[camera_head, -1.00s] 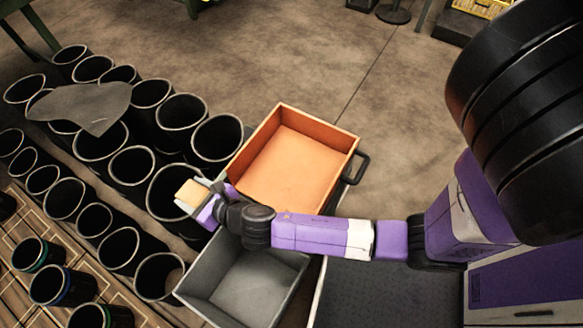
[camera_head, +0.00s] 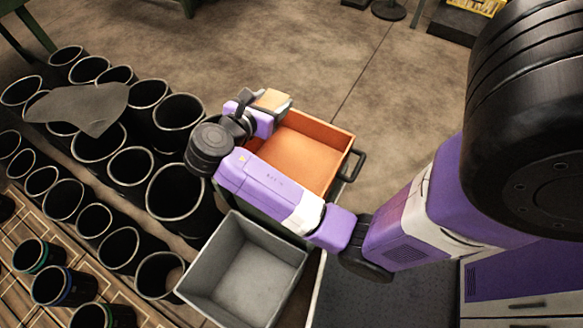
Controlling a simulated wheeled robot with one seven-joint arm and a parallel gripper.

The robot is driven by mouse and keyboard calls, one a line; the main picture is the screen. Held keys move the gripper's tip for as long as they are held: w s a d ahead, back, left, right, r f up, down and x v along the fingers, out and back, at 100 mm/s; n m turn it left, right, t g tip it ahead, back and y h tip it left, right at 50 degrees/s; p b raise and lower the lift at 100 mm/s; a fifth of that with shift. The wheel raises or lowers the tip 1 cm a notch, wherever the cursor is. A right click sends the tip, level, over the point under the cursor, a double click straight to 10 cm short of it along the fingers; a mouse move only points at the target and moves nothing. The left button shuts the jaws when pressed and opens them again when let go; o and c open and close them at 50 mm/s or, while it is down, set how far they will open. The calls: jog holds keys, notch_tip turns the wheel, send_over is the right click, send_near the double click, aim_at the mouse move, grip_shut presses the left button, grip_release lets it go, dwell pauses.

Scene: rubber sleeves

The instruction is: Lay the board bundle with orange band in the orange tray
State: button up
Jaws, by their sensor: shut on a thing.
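My gripper (camera_head: 252,108) is shut on the board bundle (camera_head: 271,99), a small tan block with an orange tint at its right side. It holds the bundle over the far left corner of the orange tray (camera_head: 346,153); the height above the tray cannot be told. The tray is a rectangular box with a plain orange floor, and what shows of it is empty. My purple arm hides its left and near sides.
An empty grey bin (camera_head: 245,277) stands just in front of the orange tray. Several black rubber sleeves (camera_head: 178,205) stand upright in rows at the left, with a grey sheet (camera_head: 85,103) over some. A dark handle (camera_head: 353,165) sticks out at the tray's right.

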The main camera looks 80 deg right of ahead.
jog(key=shift+s+a+f+m+g, duration=0.3)
jog(key=shift+s+f+m+g, duration=0.15)
jog(key=shift+s+f, duration=0.35)
jog(key=b, duration=0.3)
send_over(280, 158)
jog(key=f, duration=1.4)
jog(key=shift+s+d, duration=0.15)
jog(key=shift+d, duration=0.1)
jog(key=shift+f+b, duration=0.65)
jog(key=shift+f, duration=1.85)
jog(key=o, duration=1.5)
jog(key=shift+f, duration=0.1)
jog(key=shift+a+r, duration=0.2)
jog(key=p+v, duration=0.1)
jog(key=v, duration=1)
jog(key=shift+a+r, duration=0.2)
jog(key=shift+r, duration=0.05)
jog(key=shift+a, duration=0.1)
